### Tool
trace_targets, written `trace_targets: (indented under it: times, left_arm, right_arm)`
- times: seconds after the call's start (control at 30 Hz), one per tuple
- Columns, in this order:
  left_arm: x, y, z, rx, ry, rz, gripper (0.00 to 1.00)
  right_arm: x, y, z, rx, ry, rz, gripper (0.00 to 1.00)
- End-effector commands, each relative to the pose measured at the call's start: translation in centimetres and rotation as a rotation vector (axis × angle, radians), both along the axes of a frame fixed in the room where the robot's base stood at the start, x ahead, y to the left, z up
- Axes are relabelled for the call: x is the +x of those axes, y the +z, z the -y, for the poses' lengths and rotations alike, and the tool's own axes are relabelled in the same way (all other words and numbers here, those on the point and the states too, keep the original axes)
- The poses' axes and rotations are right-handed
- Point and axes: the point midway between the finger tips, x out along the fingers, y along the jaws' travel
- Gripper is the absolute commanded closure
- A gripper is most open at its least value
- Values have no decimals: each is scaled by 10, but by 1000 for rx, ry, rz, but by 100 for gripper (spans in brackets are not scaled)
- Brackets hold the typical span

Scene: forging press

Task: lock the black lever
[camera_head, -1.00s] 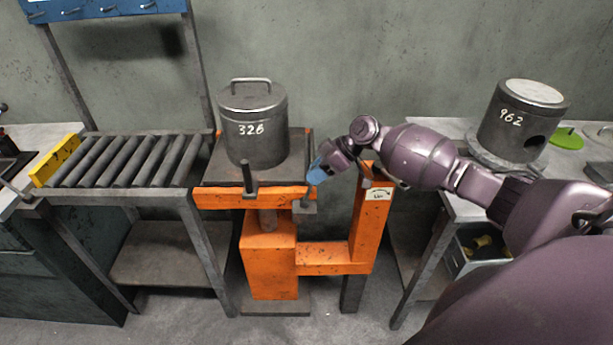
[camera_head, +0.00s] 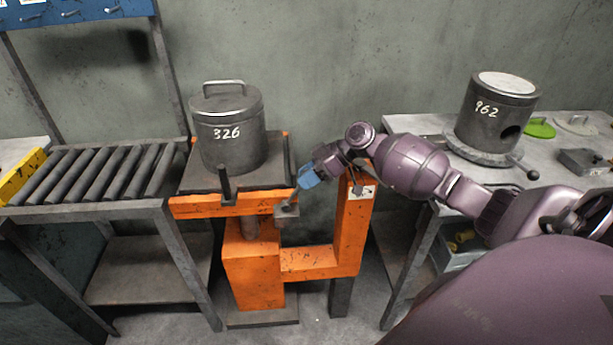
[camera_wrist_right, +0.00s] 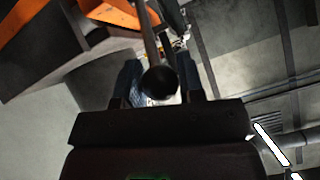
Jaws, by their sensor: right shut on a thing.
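The black lever (camera_wrist_right: 160,80) is a dark rod with a round end, seen nearly end-on in the right wrist view. My right gripper (camera_wrist_right: 160,88) is shut on it, with one finger on each side of the round end. In the head view my right gripper (camera_head: 303,182) has blue fingertips and is at the right front corner of the orange lift table (camera_head: 190,208), just above a small grey block (camera_head: 287,211). The fingers mostly hide the lever there, so its angle is hard to tell. My left gripper is not in view.
A grey canister marked 326 (camera_head: 228,140) stands on the lift table, with a dark upright post (camera_head: 224,184) at its front edge. A roller conveyor (camera_head: 100,172) adjoins on the left. An orange upright (camera_head: 352,230) stands close below my right arm. Cylinder 962 (camera_head: 495,115) stands on the right table.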

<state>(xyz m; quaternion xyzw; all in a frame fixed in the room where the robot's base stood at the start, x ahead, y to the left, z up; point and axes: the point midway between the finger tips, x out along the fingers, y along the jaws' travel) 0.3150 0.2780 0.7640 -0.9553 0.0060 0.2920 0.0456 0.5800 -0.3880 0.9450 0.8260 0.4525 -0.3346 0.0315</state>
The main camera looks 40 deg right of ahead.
Motion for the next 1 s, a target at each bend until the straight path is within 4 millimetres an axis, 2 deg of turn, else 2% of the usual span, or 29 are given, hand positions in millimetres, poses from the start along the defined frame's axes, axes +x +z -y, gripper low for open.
trace_targets:
  times: [0.03,0.07,0.2,0.57,1.0]
  left_arm:
    - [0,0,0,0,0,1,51]
    - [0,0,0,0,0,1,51]
    - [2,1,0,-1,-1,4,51]
    - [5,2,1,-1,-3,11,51]
    - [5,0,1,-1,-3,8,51]
  right_arm:
    - [-1,-3,2,-5,-2,-6,100]
    - [-1,-3,2,-5,-2,-6,60]
    - [-1,-2,1,-4,0,-5,40]
    - [-2,2,5,-2,-1,-3,40]
    - [-24,36,48,-3,-2,-4,40]
